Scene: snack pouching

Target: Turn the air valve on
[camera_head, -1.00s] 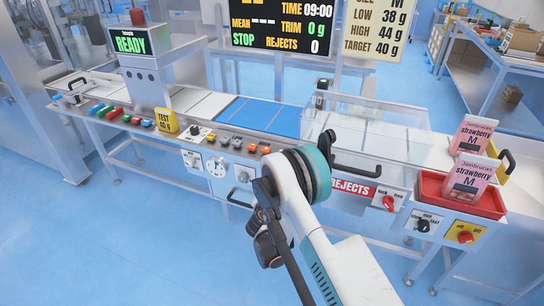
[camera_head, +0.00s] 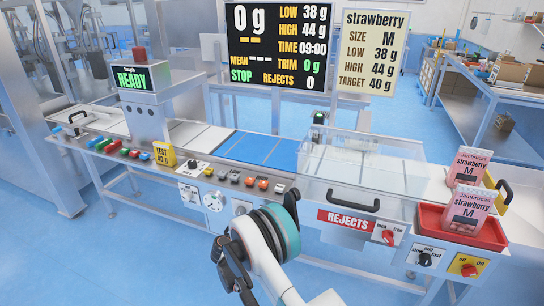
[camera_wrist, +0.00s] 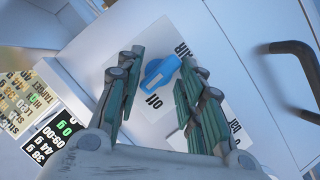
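The air valve is a blue knob (camera_wrist: 160,72) on a white plate with "AIR" lettering and a partly readable on/off mark, in the wrist view. Its raised grip lies diagonally across the plate. My gripper (camera_wrist: 163,62) is open, with one finger on each side of the knob. Gaps show between the fingers and the knob, and I cannot tell whether the fingertips reach past it. In the head view my gripper (camera_head: 232,272) is low in front of the machine, partly behind my own wrist. I cannot make out the blue valve there.
A dark handle (camera_wrist: 290,47) sticks out beside the valve plate. A red tray (camera_head: 430,215) holds strawberry pouches (camera_head: 467,210).

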